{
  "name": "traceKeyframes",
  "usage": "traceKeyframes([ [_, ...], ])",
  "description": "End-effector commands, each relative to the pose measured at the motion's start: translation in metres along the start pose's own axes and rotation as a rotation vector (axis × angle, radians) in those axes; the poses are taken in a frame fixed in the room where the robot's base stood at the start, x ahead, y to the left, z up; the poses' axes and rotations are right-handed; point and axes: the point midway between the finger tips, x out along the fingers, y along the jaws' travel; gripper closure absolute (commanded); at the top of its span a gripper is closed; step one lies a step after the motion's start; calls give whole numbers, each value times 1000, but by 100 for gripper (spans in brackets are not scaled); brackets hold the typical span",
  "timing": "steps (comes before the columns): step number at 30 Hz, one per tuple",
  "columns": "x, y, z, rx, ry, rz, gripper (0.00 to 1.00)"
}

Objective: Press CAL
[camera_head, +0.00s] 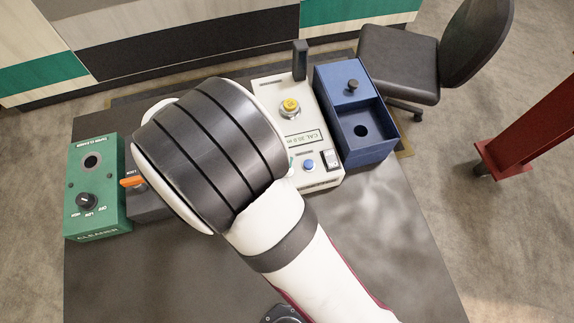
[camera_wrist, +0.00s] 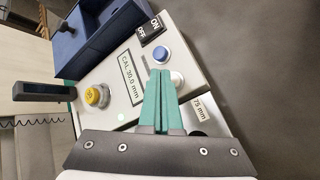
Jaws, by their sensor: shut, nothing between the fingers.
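The white device (camera_head: 268,91) stands on the table and also shows in the wrist view (camera_wrist: 122,108). Its panel has a label reading CAL 30.0 mm (camera_head: 303,139), also readable in the wrist view (camera_wrist: 128,72). A blue button (camera_head: 309,166) sits near the label and shows in the wrist view (camera_wrist: 163,55). A white round button (camera_wrist: 178,78) is beside it, partly behind my fingers. My gripper (camera_wrist: 160,75) has teal fingers, shut together and empty. The tips are over the panel, close to both buttons; I cannot tell if they touch. In the head view my arm hides most of the gripper.
A yellow knob (camera_head: 290,106) and a dark upright post (camera_head: 300,60) are on the device. An ON/OFF switch (camera_wrist: 151,28) is near the blue button. A blue box (camera_head: 378,148) stands right; a green cleaner (camera_head: 107,217) stands left. The front table is clear.

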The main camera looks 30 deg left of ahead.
Motion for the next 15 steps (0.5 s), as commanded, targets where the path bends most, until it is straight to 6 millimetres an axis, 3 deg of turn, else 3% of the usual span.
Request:
traceKeyframes([
  [5,-1,1,1,1,0,0,100],
  [15,-25,18,18,2,1,1,100],
])
